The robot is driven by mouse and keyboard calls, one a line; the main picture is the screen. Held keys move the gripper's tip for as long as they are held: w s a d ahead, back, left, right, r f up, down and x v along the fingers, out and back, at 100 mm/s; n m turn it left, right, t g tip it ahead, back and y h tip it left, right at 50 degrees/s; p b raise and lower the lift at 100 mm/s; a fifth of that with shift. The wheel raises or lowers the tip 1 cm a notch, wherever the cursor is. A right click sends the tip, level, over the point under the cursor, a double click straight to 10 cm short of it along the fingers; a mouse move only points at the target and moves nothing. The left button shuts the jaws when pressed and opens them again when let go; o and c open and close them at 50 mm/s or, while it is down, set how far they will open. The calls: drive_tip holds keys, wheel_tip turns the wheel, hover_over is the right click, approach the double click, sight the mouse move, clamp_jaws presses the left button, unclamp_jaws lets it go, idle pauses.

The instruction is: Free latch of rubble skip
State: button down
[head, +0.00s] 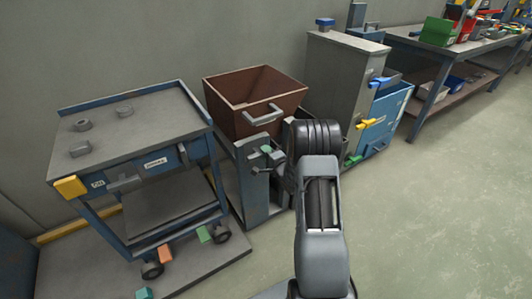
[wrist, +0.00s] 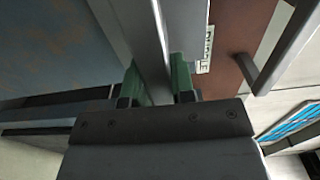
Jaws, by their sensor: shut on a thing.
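The rubble skip (head: 240,88) is a brown open-topped bin with a grey handle, sitting on a grey-blue stand (head: 252,207) in the head view. In the wrist view its brown side (wrist: 237,28) carries a partly hidden label. My gripper (head: 266,155) is at the front of the stand, below the skip's handle. In the wrist view my gripper (wrist: 156,82) has its green fingertips on both sides of a grey metal bar, which appears to be the latch (wrist: 150,35). My gripper hides much of the latch in the head view.
A blue-grey cart (head: 150,120) with small parts on top stands close on the left. A tall grey cabinet (head: 335,70) and a blue bin (head: 388,115) stand to the right, then a workbench (head: 430,55). The floor at the right is clear.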

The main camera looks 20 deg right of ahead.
idle(0.3)
drive_tip(key=c, duration=1)
unclamp_jaws()
drive_tip(key=shift+o, duration=0.2)
drive_tip(key=s+d+p, duration=0.1)
drive_tip(key=s+p, duration=0.1)
drive_tip(key=s, duration=1.1)
drive_tip(key=shift+s+d, duration=0.25)
drive_tip(key=shift+s, duration=0.1)
drive_tip(key=shift+p, duration=0.3)
